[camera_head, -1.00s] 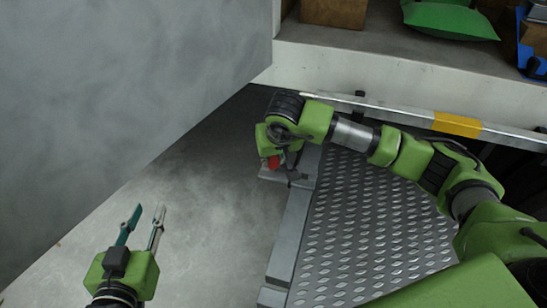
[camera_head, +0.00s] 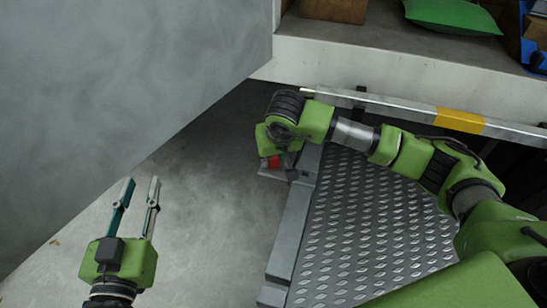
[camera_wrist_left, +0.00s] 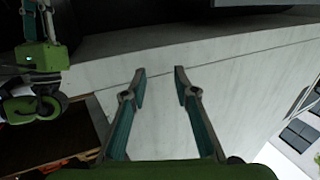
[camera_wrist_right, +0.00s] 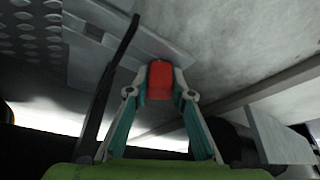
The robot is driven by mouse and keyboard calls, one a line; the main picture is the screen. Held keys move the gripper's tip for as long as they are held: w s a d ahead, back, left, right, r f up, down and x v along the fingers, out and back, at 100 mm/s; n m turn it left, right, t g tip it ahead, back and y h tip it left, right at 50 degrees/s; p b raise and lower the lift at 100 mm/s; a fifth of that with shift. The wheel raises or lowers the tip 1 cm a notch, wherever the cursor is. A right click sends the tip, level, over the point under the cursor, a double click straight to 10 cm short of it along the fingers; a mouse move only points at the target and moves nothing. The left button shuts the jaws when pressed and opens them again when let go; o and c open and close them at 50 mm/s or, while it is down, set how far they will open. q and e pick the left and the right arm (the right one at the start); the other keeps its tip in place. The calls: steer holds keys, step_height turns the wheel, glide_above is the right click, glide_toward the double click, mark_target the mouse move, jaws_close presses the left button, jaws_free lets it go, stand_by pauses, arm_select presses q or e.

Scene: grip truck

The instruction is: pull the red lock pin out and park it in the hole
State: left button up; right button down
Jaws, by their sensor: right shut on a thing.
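The red lock pin (camera_wrist_right: 160,80) shows its red head between the fingertips of my right gripper (camera_wrist_right: 159,92) in the right wrist view. The right fingers are shut on it. In the head view the red head (camera_head: 273,161) shows just below my right wrist, at the grey bracket (camera_head: 290,174) by the top left corner of the platform. I cannot tell how far the pin sits in the bracket, and the parking hole cannot be made out. My left gripper (camera_head: 137,190) is open and empty at the lower left; its open fingers also show in the left wrist view (camera_wrist_left: 160,82).
The ribbed metal platform (camera_head: 365,235) lies under my right arm. A rail with a yellow band (camera_head: 459,120) runs behind it, before a ledge with a green cushion (camera_head: 452,16). A large grey panel (camera_head: 120,90) fills the upper left. Floor around my left gripper is clear.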

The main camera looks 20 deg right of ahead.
arm_select(q)
steer(key=shift+d+r+t+h, duration=0.1)
steer(key=shift+r+t+h, duration=0.3)
steer(key=shift+r, duration=0.65)
arm_select(e)
steer(key=shift+f, duration=0.25)
stand_by(0.5)
steer(key=c, duration=1.7)
jaws_free()
steer(key=shift+r, duration=0.1)
steer(key=v, duration=1.1)
steer(key=shift+s+r, duration=0.25)
steer(key=shift+r, duration=0.1)
